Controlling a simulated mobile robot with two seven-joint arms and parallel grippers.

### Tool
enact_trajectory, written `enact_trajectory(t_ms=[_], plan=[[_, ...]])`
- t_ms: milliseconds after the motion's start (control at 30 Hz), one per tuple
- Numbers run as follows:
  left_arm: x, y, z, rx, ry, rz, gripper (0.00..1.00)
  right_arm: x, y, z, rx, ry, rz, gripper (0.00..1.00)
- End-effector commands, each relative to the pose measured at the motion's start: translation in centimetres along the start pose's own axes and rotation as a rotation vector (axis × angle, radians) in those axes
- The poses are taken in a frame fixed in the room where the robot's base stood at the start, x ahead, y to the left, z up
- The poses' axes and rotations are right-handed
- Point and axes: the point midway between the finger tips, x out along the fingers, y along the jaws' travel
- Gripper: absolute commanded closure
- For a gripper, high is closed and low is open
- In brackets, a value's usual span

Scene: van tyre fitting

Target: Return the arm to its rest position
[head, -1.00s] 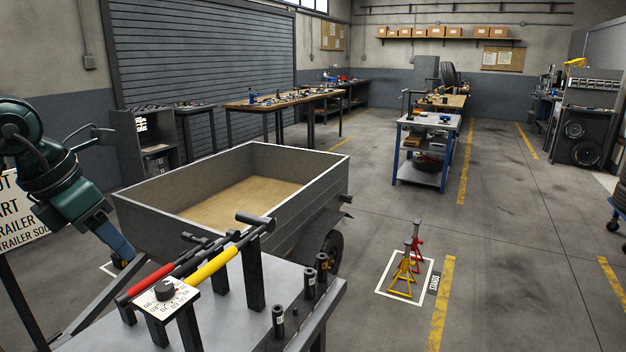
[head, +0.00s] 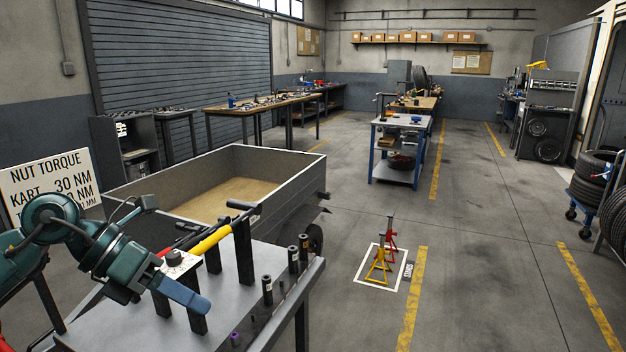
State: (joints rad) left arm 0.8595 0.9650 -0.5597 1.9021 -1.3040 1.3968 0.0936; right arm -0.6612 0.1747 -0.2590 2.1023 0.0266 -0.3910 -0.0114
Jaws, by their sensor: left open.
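My left arm comes in from the left, bent, dark green. Its gripper (head: 190,297) with blue fingers is open and points down to the right over the grey tool stand (head: 250,295). I see nothing between its fingers; one finger largely hides the other. The gripper covers part of the stand's posts and the dial card (head: 176,262). A yellow-handled wrench (head: 212,240) rests across the posts just behind it, with a red-handled one beside it, partly hidden. I cannot tell whether the gripper touches the stand. My right gripper is out of view.
Several black sockets (head: 267,290) stand along the stand's right side. A grey trailer (head: 290,195) is behind it. A torque sign (head: 45,185) is at left. Red and yellow jack stands (head: 378,265) stand on the floor to the right.

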Motion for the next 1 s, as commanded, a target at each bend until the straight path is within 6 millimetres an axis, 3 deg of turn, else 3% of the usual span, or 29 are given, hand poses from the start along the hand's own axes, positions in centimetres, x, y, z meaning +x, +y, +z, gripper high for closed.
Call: enact_trajectory(t_ms=[33, 100, 233, 367, 467, 567, 700, 800, 900, 1000], plan=[[2.3, -1.6, 0.0, -0.039, -0.041, -0.127, 0.48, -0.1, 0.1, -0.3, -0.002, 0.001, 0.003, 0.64], [4.8, -4.0, 0.4, -0.121, -0.129, -0.312, 0.48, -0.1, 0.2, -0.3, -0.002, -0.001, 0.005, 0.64], [7.4, -7.2, 1.5, -0.379, -0.334, -0.646, 0.48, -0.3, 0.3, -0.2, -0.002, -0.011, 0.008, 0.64], [8.5, -6.8, 2.2, -0.744, -0.557, -0.897, 0.48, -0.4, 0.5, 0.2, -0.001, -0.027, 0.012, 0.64], [9.5, -4.2, 1.3, -1.086, -0.727, -1.021, 0.48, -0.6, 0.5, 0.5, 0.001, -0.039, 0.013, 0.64], [11.4, -0.4, -1.7, -1.473, -0.883, -1.071, 0.48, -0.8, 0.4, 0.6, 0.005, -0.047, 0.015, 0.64], [15.5, 4.2, -9.6, -2.050, -1.055, -1.016, 0.48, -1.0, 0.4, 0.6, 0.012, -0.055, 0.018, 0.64], [18.4, 5.3, -15.7, -2.385, -1.114, -0.920, 0.48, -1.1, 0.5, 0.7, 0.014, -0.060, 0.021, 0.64], [20.5, 5.1, -20.6, -2.630, -1.137, -0.817, 0.48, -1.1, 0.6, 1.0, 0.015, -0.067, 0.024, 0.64], [21.8, 4.5, -23.9, -2.786, -1.139, -0.738, 0.48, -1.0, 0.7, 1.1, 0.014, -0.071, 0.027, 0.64]])
